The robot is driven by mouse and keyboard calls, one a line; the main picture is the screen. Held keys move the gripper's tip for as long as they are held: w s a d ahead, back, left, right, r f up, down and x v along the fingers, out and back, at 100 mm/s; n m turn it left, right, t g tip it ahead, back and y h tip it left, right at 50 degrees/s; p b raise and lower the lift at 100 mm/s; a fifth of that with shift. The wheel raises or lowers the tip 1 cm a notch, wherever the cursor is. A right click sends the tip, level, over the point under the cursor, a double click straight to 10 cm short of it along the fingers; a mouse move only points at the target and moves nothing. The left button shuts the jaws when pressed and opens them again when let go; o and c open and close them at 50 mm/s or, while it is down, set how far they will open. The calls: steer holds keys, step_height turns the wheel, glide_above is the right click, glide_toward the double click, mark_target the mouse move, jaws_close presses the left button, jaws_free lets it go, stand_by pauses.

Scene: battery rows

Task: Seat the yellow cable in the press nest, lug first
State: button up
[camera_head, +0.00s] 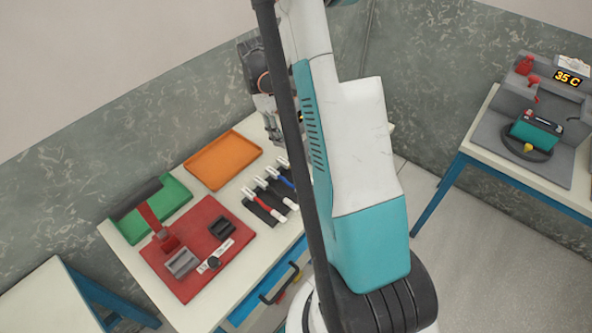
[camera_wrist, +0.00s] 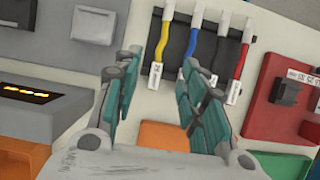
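The yellow cable (camera_wrist: 164,30) lies in the dark cable holder (camera_wrist: 207,36) in the wrist view, leftmost in the row, with a pale upper end and a white tag at its lower end. My gripper (camera_wrist: 163,62) is open, its fingers spread to either side of the yellow cable's lower part, and I see nothing held. I cannot tell its height above the cable. In the head view my gripper (camera_head: 272,130) is partly behind my arm, and I cannot make out the yellow cable. A grey block (camera_head: 182,263) under a red lever (camera_head: 160,228) looks like the press nest.
Blue (camera_wrist: 190,35), black (camera_wrist: 217,40) and red (camera_wrist: 242,50) cables lie beside the yellow one. A red board (camera_head: 190,285), green tray (camera_head: 175,194) and orange tray (camera_head: 225,160) share the table. A second table (camera_head: 500,172) with a 35 C display stands right.

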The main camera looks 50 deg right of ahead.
mark_target(297, 170)
steer(key=b+x, duration=0.1)
steer(key=x, duration=0.5)
steer(key=b+x, duration=0.2)
steer(key=x, duration=0.4)
steer(key=shift+a+b, duration=0.2)
steer(key=shift+b, duration=0.1)
jaws_close()
